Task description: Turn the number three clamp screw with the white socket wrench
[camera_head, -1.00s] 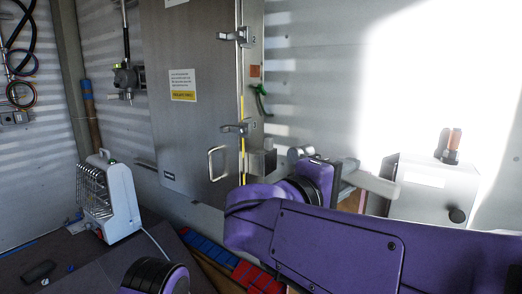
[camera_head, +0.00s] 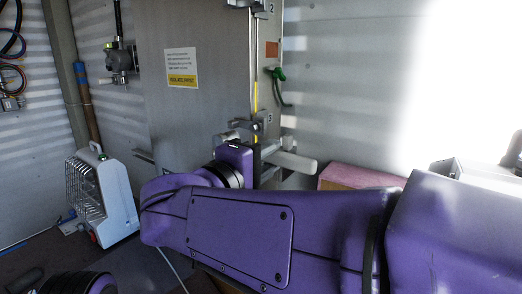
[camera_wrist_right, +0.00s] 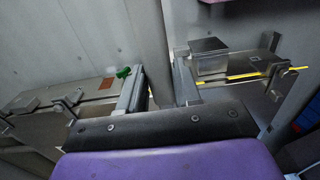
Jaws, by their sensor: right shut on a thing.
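The number three clamp (camera_head: 262,120) sits on the right edge of the grey metal door, with a small "3" beside it. My right gripper (camera_head: 266,160) is just below it, mostly hidden behind my purple arm. It is shut on a pale bar, the white socket wrench (camera_head: 294,161), which sticks out to the right. In the right wrist view the wrench (camera_wrist_right: 150,38) stands between the two fingers (camera_wrist_right: 160,92). Its socket end is hidden, so I cannot tell whether it touches the clamp screw. My left gripper is out of view.
The number two clamp (camera_head: 250,4) is higher on the same door edge. A metal block (camera_wrist_right: 210,56) is close beside the fingers. A white heater (camera_head: 103,195) stands at left, and a pinkish box (camera_head: 355,177) at right.

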